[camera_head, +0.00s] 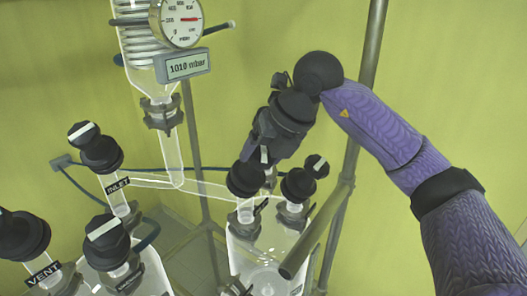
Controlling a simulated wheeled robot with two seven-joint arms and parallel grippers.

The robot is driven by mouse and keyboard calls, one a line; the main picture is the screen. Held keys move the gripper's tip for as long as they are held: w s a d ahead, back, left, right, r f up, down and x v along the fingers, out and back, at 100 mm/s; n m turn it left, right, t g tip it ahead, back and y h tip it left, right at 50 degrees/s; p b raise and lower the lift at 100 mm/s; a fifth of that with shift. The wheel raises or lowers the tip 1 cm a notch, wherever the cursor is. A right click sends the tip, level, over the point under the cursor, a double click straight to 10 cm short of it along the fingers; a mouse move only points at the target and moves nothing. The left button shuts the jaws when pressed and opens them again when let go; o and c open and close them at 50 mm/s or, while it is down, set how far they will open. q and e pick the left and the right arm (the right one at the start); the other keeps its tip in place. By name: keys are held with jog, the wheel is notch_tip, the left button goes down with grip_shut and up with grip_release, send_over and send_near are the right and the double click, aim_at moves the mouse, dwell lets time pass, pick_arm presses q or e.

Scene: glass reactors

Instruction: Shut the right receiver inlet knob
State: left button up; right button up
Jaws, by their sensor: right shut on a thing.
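My right arm comes in from the right, and my right gripper (264,153) points down over the right glass receiver (270,260). It is shut on a black knob with a white mark, only a sliver of which shows between the fingers. The black fitting (245,180) below it sits on a glass neck of this receiver. I take this to be the right receiver inlet knob, but no label on it can be read from here. My left gripper is not in view.
Beside it stands another black cap with a white-marked knob (317,166). A knob labelled INLET (117,186), one labelled VENT (43,273) and another striped knob (104,230) are at left. A metal post (345,190) stands close right. A gauge (180,22) and a 1010 mbar display (186,66) are above.

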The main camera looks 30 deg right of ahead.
jog(key=m, duration=0.5)
jog(key=shift+m, duration=0.3)
jog(key=m, duration=1)
jog(key=shift+w+r+m+p, duration=0.1)
jog(key=shift+m+p, duration=0.3)
jog(key=m, duration=0.5)
jog(key=shift+p, duration=0.3)
jog(key=shift+r+m+p, duration=0.1)
jog(key=shift+m+p, duration=0.4)
jog(key=shift+m, duration=0.6)
jog(key=m+p, duration=0.6)
jog(key=p, duration=0.3)
jog(key=shift+r, duration=0.15)
jog(key=shift+f+m+p, duration=0.2)
jog(key=shift+m+p, duration=0.6)
jog(key=shift+p, duration=0.3)
